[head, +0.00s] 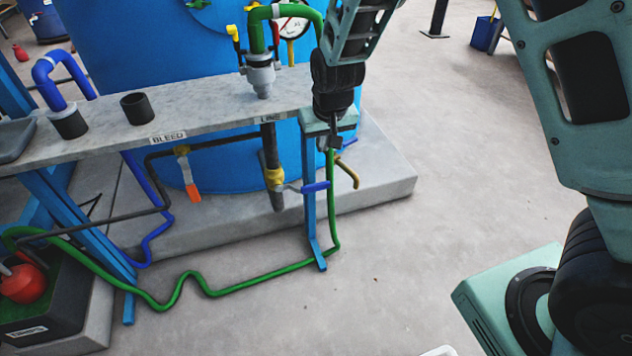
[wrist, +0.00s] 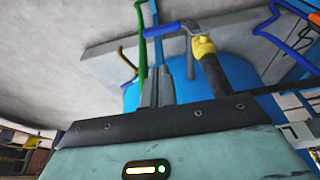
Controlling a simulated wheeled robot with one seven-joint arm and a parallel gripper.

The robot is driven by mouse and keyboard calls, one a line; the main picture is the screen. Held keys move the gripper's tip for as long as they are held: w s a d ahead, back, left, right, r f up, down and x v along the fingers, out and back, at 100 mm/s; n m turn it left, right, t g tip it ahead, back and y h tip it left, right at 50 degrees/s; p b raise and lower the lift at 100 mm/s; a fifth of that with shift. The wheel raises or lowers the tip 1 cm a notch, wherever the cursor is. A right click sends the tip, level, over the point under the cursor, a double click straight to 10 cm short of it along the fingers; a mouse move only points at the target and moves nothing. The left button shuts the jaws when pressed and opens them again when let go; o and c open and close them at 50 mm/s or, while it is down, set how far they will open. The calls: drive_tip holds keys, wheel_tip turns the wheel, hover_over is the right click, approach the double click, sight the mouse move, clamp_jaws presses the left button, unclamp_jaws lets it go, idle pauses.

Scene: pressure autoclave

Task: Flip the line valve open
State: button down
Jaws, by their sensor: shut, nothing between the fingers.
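The line valve has a yellow body (head: 273,178) on a dark vertical pipe under the shelf label LINE. Its lever with a blue grip (head: 314,187) sticks out to the right, crosswise to the pipe. The wrist view shows the blue grip (wrist: 165,29) and yellow body (wrist: 204,47) beyond my fingers. My gripper (head: 333,145) is shut and empty. In the head view it appears above and slightly right of the blue grip, apart from it. Its fingers also show in the wrist view (wrist: 157,84). I cannot tell the exact depth gap.
The bleed valve's orange lever (head: 193,194) hangs down to the left. A grey shelf (head: 200,105) runs above the valves. A blue post (head: 309,215) stands near the lever, and a green hose (head: 333,215) runs down beside it.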

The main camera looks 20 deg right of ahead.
idle(0.3)
drive_tip(key=b, duration=0.3)
approach(318, 183)
drive_tip(key=x, duration=0.5)
drive_tip(key=shift+b+x, duration=0.3)
drive_tip(key=shift+x, duration=0.5)
